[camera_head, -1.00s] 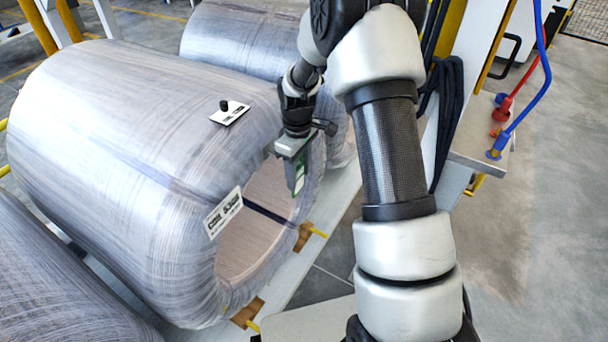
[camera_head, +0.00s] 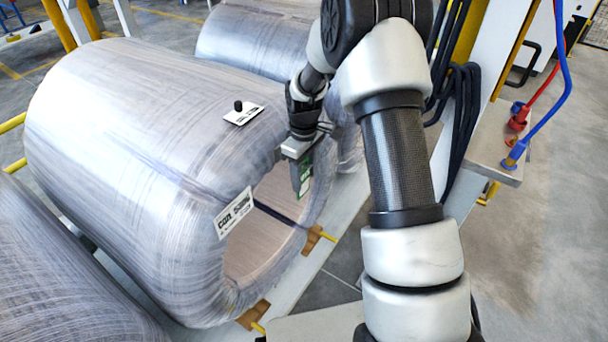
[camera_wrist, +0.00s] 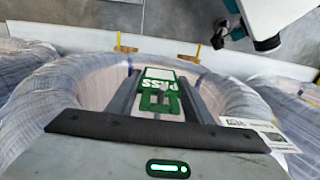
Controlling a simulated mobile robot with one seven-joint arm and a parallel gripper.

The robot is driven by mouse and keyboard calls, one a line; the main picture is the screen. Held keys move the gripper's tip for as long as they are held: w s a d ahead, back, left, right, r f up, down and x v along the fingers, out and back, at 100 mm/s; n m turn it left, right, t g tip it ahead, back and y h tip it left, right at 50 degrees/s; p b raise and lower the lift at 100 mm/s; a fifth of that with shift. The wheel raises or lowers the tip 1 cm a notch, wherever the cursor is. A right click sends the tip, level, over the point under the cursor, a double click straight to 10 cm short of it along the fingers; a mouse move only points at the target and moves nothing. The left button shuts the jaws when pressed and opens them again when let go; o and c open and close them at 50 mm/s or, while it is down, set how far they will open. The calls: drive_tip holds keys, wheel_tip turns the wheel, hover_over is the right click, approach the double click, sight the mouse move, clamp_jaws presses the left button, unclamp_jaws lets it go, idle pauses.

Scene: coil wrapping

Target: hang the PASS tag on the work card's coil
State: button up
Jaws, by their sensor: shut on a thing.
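A large wrapped coil (camera_head: 130,130) lies on its side, its open bore facing the front right. A white label reading something like "COIL 5306" (camera_head: 233,212) is on its rim, and a white card with a black knob (camera_head: 243,113) lies on top. My gripper (camera_head: 303,165) is at the upper right of the bore mouth. It is shut on the green PASS tag (camera_head: 304,178), which hangs down in front of the bore. In the wrist view the tag (camera_wrist: 160,92) sits between the fingers, over the bore; its white PASS lettering appears upside down.
A second wrapped coil (camera_head: 265,50) stands behind, and another (camera_head: 60,270) at the lower left. Wooden wedges (camera_head: 313,240) support the coil's front edge. A bench with red and blue hoses (camera_head: 520,140) is at the right. The floor there is clear.

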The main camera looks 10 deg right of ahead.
drive_tip(key=o, duration=1.1)
drive_tip(key=s+r+m+t+p, duration=0.1)
drive_tip(key=s+r+p, duration=0.15)
drive_tip(key=r, duration=1.05)
drive_tip(key=s+r+m+p, duration=0.1)
drive_tip(key=s+r, duration=0.2)
drive_tip(key=r, duration=0.9)
drive_tip(key=s+d+r+m+t, duration=0.15)
drive_tip(key=s+r+m, duration=0.25)
drive_tip(key=s, duration=0.7)
drive_tip(key=s+r+m+t, duration=0.3)
drive_tip(key=s+r, duration=0.1)
drive_tip(key=s, duration=0.8)
wheel_tip(320, 180, up, 16)
drive_tip(key=p, duration=1.7)
drive_tip(key=shift+w+a+r, duration=0.2)
drive_tip(key=shift+r, duration=0.05)
